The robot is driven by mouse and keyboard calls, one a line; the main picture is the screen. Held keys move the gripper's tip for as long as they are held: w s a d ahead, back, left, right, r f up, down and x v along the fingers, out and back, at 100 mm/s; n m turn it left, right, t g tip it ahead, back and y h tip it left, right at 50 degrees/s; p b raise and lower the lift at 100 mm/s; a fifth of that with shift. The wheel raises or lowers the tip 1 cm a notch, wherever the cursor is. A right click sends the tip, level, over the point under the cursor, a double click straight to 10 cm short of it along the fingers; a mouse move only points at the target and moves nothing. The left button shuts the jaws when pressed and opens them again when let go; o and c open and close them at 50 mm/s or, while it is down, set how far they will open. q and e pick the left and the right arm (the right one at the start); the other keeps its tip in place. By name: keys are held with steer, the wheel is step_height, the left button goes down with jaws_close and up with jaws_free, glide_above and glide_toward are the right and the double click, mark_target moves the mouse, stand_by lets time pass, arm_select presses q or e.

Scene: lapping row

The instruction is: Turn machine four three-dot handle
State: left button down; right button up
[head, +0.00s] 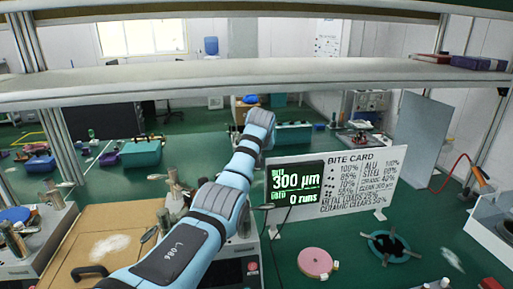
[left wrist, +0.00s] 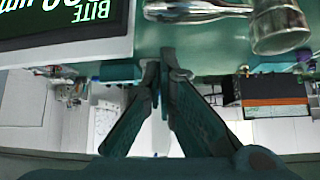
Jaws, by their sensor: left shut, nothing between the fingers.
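In the left wrist view my left gripper (left wrist: 160,72) is shut and empty. A metal cylinder (left wrist: 280,25) with a rod is at the upper right of that view, apart from the fingers. Metal posts with levers (head: 172,185) stand left of my arm in the head view. I cannot make out three dots on any handle. My right gripper is not in view.
The bite card (head: 362,165) with its display (head: 297,186) stands right of my arm. A pink disc (head: 315,262) and a dark ring (head: 388,247) lie on the green surface. A long shelf (head: 330,80) crosses above. A tan board (head: 115,225) lies at the left.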

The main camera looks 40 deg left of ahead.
arm_select(q)
steer(key=shift+s+d+f, duration=0.15)
steer(key=shift+s+d, duration=0.75)
steer(key=shift+s, duration=0.3)
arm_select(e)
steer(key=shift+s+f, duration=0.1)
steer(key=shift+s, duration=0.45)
arm_select(q)
steer(key=shift+s, duration=0.2)
